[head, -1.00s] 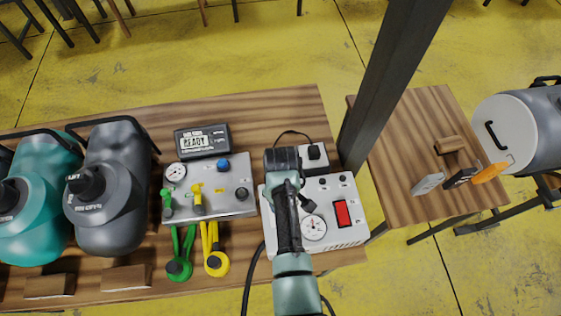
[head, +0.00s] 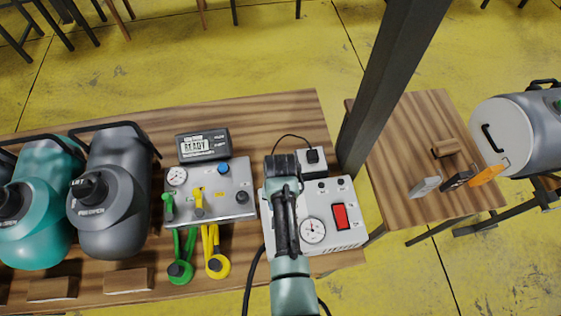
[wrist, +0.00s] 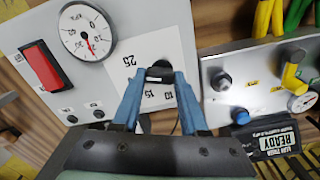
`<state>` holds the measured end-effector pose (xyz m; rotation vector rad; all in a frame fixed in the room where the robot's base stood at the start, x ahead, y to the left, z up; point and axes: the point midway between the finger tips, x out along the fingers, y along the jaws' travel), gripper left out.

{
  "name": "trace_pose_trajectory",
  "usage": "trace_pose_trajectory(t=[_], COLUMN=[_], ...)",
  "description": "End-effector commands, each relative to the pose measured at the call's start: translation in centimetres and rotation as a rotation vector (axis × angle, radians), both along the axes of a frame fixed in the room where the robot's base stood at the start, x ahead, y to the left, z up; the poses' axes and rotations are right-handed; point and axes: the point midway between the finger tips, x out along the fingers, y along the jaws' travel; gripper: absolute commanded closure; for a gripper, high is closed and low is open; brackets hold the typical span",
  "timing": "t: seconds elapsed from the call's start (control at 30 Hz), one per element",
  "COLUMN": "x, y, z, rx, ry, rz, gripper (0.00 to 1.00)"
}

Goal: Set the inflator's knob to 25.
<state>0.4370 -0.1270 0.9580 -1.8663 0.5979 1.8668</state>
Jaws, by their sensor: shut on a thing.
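The inflator (head: 345,235) is a white box at the table's right end, with a red switch (head: 341,216) and a round gauge (head: 313,230). In the wrist view the inflator's black knob (wrist: 160,70) sits on a white scale plate with 25, 15 and 10 legible. My gripper (wrist: 158,78) is shut on the knob, one blue finger on each side. In the head view my arm and gripper (head: 284,168) reach over the inflator's left part and hide the knob. The gauge also shows in the wrist view (wrist: 87,32).
A grey valve panel (head: 232,205) with green and yellow levers is left of the inflator, below a display reading READY (head: 204,145). Large grey (head: 112,210) and teal (head: 42,215) canisters stand further left. A dark post (head: 385,90) rises behind the inflator's right side.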

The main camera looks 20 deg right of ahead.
Motion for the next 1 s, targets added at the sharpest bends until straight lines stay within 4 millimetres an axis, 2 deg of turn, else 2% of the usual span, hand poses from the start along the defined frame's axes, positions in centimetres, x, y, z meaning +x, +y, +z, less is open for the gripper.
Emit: trace_pose_trajectory(t=[0.4,0.93,0.97,1.0], x=[-0.01,-0.02,-0.01,-0.02], y=[0.00,-0.01,-0.02,-0.01], z=[0.04,0.03,0.03,0.03], rx=[0.000,-0.001,-0.001,0.000], ry=[0.000,-0.001,-0.001,-0.001], rz=[-0.178,-0.202,-0.202,-0.202], gripper=[1.00,1.00,0.53,0.46])
